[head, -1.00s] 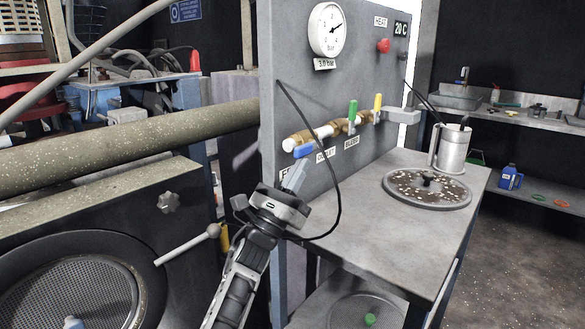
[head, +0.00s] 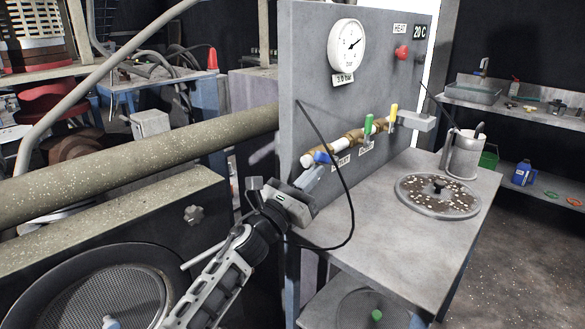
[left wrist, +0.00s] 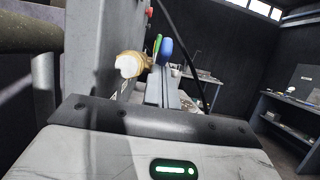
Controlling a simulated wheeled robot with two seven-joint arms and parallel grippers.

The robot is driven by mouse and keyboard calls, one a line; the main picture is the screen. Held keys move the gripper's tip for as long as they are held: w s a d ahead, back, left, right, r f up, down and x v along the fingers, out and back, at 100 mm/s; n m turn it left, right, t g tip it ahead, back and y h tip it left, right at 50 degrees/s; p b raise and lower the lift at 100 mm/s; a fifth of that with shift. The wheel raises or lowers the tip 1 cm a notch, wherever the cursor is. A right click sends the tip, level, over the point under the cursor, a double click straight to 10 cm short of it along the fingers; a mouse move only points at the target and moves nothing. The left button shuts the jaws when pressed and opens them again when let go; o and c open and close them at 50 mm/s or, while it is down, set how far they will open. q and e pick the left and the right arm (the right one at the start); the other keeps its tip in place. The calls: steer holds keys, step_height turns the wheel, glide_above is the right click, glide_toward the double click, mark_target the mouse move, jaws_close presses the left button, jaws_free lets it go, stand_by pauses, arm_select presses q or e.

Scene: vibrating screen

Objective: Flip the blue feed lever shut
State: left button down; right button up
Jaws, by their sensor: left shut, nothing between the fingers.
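The blue feed lever (head: 322,158) sits at the near end of the brass and white pipe (head: 335,149) on the grey panel. In the head view my left gripper (head: 314,178) is shut and empty, with its fingertips just below the lever. In the left wrist view the blue lever (left wrist: 167,48) stands just beyond the tips of the closed fingers (left wrist: 160,88). I cannot tell whether they touch it. The gripper partly hides the labels below the lever. My right gripper is not in view.
A green lever (head: 369,128) and a yellow lever (head: 393,117) stand upright farther along the pipe. A black cable (head: 345,190) loops close to my left gripper. A round sieve (head: 438,196) and a metal jug (head: 463,155) are on the bench (head: 375,215).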

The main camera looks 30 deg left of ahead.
mark_target(315, 159)
arm_select(q)
steer(key=r, duration=0.3)
steer(key=shift+w+d+r, duration=0.1)
steer(key=shift+w+r, duration=0.15)
steer(key=shift+w+d+r, duration=0.1)
steer(key=shift+w+r, duration=0.15)
steer(key=shift+r, duration=0.25)
steer(key=shift+w+d+r, duration=0.1)
steer(key=shift+w+r, duration=0.15)
steer(key=shift+r, duration=0.25)
steer(key=shift+w+d+r, duration=0.2)
steer(key=shift+w+r, duration=0.55)
steer(key=shift+w, duration=0.1)
steer(key=shift+r, duration=0.1)
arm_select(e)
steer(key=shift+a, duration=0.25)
arm_select(q)
steer(key=shift+r, duration=0.25)
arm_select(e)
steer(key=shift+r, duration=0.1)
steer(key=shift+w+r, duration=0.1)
